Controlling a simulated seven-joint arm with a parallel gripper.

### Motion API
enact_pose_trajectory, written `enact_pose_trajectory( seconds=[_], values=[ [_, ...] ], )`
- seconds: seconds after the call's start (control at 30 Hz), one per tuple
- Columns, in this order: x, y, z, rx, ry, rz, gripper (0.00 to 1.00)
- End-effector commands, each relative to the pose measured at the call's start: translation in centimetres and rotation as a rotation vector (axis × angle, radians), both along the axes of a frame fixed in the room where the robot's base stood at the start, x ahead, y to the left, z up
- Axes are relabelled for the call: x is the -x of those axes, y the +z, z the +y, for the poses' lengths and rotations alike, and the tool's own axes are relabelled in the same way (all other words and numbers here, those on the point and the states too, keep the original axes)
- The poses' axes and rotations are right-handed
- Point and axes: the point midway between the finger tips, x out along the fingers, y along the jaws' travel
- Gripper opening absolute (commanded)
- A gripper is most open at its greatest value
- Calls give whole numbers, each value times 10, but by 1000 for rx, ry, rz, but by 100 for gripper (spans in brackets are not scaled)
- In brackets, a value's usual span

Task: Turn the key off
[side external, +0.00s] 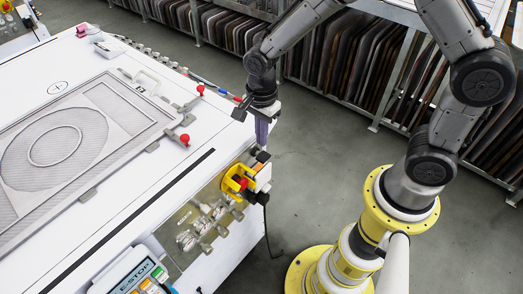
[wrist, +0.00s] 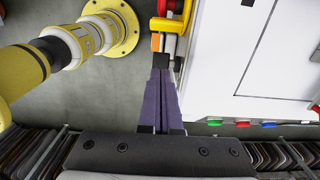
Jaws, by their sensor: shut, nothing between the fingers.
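A small control box with a yellow guard (side external: 238,180) and a red button (side external: 243,184) is mounted at the table's right edge. The yellow guard also shows at the top of the wrist view (wrist: 170,25). My gripper (side external: 262,146) points down, its purple fingers together and empty, just above the box's far end. In the wrist view the fingertips (wrist: 161,72) are right by a black part (wrist: 161,60) at the box's end. I cannot tell whether they touch it. The key cannot be made out clearly; it may be among the black parts there.
The white table (side external: 120,190) carries a mesh frame (side external: 90,118) with red-knobbed clamps (side external: 184,139). A keypad panel (side external: 140,275) is at its near edge. A black cable (side external: 268,235) hangs below the box. Racks of upright sheets (side external: 235,32) stand behind; the floor between is clear.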

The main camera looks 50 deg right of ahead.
Motion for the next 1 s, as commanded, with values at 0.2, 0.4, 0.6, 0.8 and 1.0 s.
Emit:
enact_pose_trajectory(
  seconds=[0.2, 0.4, 0.6, 0.8, 1.0],
  values=[
    [1, -39, 0, 1, 0, 4, 0],
    [0, -57, 0, 0, 0, 1, 0],
    [0, -61, 0, 0, 0, 0, 0],
    [0, -61, 0, 0, 0, 0, 0],
    [0, -61, 1, 13, 0, 0, 0]
  ],
)
